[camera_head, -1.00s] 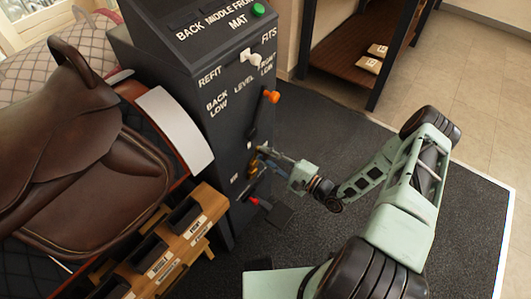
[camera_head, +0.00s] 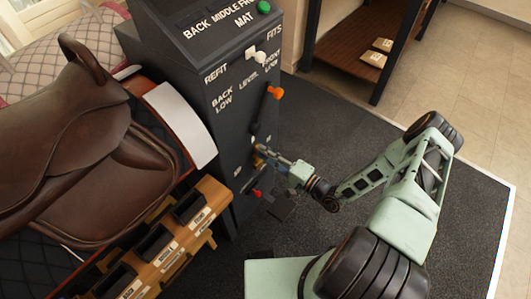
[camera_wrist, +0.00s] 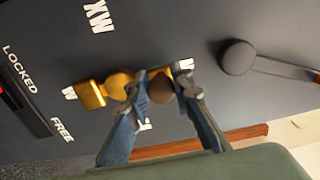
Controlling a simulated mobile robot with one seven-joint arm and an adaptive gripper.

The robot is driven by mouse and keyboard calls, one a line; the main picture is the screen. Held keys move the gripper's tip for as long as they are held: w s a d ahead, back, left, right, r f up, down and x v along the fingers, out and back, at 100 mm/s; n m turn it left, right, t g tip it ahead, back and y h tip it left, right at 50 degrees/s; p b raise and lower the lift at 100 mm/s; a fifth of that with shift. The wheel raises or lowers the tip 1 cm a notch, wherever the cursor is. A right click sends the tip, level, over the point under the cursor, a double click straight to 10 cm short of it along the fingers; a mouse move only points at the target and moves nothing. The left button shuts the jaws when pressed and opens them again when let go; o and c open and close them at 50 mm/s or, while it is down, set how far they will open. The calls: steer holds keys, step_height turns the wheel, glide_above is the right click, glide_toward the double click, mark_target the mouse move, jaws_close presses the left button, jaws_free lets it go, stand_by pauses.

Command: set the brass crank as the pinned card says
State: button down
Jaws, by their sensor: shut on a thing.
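The brass crank (camera_wrist: 91,95) is on the dark console face (camera_head: 215,135). In the wrist view it shows a square gold block, a round brass part and a brown knob (camera_wrist: 160,89). My gripper (camera_wrist: 164,88) is shut on the knob, with one finger on each side. White letters stand around the crank, partly covered by the fingers. In the head view my gripper (camera_head: 264,158) reaches the console's lower right face, and the crank is small and mostly hidden there. I cannot make out the pinned card in either view.
A black knobbed lever (camera_wrist: 237,57) is close right of my gripper in the wrist view. A LOCKED/FREE slot (camera_wrist: 20,95) is at left. An orange-knobbed lever (camera_head: 274,92) sits higher on the console. A brown saddle (camera_head: 75,120) and wooden rack (camera_head: 185,235) stand left.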

steer(key=c, duration=1.7)
jaws_free()
steer(key=shift+c, duration=0.2)
steer(key=v, duration=0.7)
steer(key=shift+s+d, duration=0.2)
steer(key=shift+s, duration=0.05)
